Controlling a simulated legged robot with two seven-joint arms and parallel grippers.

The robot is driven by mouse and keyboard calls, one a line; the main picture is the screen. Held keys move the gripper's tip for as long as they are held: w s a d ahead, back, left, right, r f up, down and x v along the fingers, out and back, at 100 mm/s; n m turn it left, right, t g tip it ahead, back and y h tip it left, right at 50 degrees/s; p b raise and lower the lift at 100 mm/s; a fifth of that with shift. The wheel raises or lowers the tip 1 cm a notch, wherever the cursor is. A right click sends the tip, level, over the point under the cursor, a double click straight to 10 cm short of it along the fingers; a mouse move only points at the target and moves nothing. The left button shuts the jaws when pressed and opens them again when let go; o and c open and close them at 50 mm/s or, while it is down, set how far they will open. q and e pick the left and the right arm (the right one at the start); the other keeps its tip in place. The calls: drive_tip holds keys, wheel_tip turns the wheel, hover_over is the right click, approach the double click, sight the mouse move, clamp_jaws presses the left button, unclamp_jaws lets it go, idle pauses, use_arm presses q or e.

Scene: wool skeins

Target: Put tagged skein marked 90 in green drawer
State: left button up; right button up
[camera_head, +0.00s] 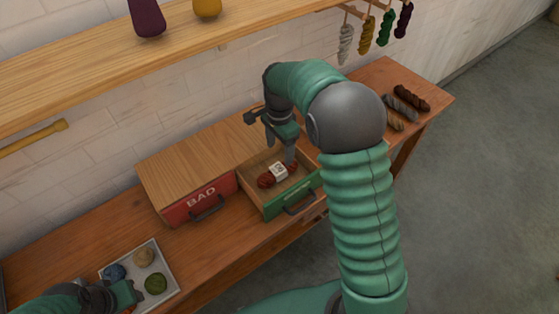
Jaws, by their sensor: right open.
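A dark red twisted skein (266,180) with a white tag (279,171) lies inside the pulled-out green drawer (293,199). The mark on the tag is too small to read surely. My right gripper (288,152) is open and points down just above the skein's far right end, inside the drawer's outline. Whether it touches the skein I cannot tell. My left gripper (128,294) is low at the left, over the edge of a tray, and its jaws are not clear.
A pale tray (172,270) holds several wool balls. Several skeins (402,107) lie at the bench's right end; others hang from pegs (366,35). A shelf (100,65) runs above.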

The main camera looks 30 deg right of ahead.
drive_tip(key=s+a+f+n+t, duration=0.2)
drive_tip(key=s+a+f+n, duration=0.1)
drive_tip(key=s+a+n, duration=0.9)
drive_tip(key=s+n, duration=0.4)
drive_tip(key=n, duration=0.1)
drive_tip(key=shift+s+t, duration=0.25)
drive_tip(key=shift+t, duration=0.05)
drive_tip(key=shift+d, duration=0.1)
